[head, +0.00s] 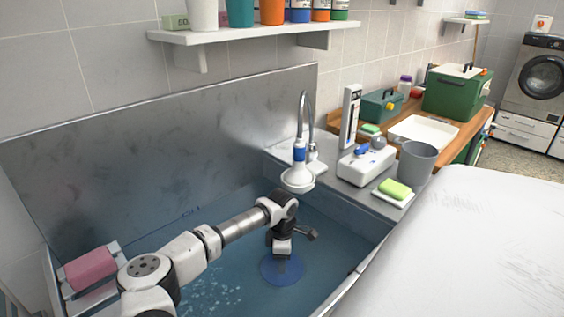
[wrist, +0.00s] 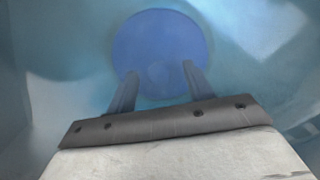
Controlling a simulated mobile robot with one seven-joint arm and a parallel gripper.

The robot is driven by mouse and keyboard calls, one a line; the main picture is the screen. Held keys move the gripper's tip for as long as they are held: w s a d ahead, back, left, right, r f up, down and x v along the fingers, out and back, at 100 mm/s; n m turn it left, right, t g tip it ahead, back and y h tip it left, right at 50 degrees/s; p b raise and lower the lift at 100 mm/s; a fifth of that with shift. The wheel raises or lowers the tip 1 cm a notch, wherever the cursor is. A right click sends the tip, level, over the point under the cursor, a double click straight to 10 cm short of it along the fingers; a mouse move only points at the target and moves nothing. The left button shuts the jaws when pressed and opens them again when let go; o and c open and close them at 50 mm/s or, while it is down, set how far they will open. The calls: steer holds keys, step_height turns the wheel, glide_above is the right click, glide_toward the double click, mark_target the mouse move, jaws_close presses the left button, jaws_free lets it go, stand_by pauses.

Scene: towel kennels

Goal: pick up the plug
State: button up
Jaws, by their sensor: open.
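The plug (head: 268,273) is a round, flat blue disc under the water at the bottom of the metal tub. It also shows in the wrist view (wrist: 160,28), beyond the fingers and with a faint smaller round shape near its middle. My gripper (wrist: 160,70) is open, and its two fingers reach over the near part of the disc, one toward each side. In the head view my gripper (head: 282,257) points down at the plug and hides part of it. Whether the fingertips touch the plug I cannot tell.
The tub's steel back wall (head: 180,150) rises behind my arm. A tap with a white shower head (head: 298,179) hangs close to my wrist. A pink block (head: 90,268) sits on a rack at left. A grey cup (head: 416,163) and a green soap (head: 395,189) stand on the right ledge.

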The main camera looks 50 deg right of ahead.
steer(key=shift+f, duration=0.15)
steer(key=c, duration=1)
steer(key=shift+c, duration=0.5)
